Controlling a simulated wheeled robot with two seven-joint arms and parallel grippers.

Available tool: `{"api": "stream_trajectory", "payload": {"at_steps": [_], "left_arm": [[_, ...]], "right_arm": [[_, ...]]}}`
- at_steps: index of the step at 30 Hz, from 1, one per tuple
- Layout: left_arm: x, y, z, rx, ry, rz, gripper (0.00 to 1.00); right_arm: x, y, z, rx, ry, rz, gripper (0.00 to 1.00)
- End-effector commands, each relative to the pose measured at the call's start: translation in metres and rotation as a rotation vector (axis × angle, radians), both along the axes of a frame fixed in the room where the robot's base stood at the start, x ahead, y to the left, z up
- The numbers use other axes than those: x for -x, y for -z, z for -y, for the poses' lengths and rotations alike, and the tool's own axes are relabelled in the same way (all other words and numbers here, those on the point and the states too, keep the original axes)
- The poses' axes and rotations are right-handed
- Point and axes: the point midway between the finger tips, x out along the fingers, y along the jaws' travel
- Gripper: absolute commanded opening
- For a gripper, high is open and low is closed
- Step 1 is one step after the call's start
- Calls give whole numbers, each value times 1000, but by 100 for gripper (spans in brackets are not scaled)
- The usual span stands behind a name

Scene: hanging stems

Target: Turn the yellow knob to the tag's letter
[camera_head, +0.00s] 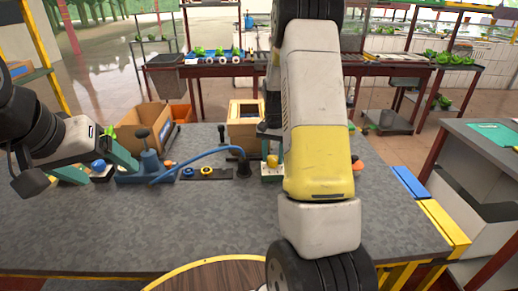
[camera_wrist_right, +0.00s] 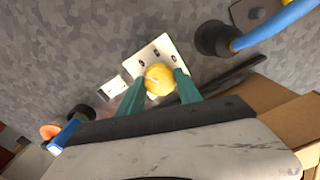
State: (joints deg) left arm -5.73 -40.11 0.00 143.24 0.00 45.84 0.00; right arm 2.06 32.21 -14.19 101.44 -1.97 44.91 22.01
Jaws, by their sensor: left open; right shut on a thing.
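The yellow knob (camera_head: 272,160) stands on a pale plate (camera_head: 267,178) on the grey table, left of my right forearm. In the right wrist view the knob (camera_wrist_right: 159,77) sits between the green fingers of my right gripper (camera_wrist_right: 160,92), which is shut on it. The plate (camera_wrist_right: 142,58) carries several small dark marks, too small to read. A small white tag (camera_wrist_right: 113,88) lies beside the plate; its letter cannot be read. The knob's pale pointer line shows on top. My left gripper (camera_head: 108,175) is open over the table's left side, near a blue-and-white object (camera_head: 98,166).
A blue fixture (camera_head: 150,166) and a blue hose (camera_head: 200,157) running to a black socket (camera_head: 243,166) stand left of the knob. A cardboard box (camera_head: 140,120) and a wooden box (camera_head: 246,130) stand behind. The table's front is clear.

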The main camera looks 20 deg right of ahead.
Motion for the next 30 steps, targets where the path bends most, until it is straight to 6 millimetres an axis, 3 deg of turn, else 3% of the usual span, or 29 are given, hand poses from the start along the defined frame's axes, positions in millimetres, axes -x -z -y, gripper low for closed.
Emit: {"api": "stream_trajectory", "payload": {"at_steps": [5,6,9,20,30], "left_arm": [[0,0,0,0,0,0,79],[0,0,0,0,0,0,79],[0,0,0,0,0,0,79],[0,0,0,0,0,0,79],[0,0,0,0,0,0,79]], "right_arm": [[0,0,0,0,-1,-1,1],[0,0,0,0,-1,-1,49],[0,0,0,-1,-1,-1,63],[0,-5,0,0,-2,1,63],[-1,-60,0,0,-2,4,63]]}}
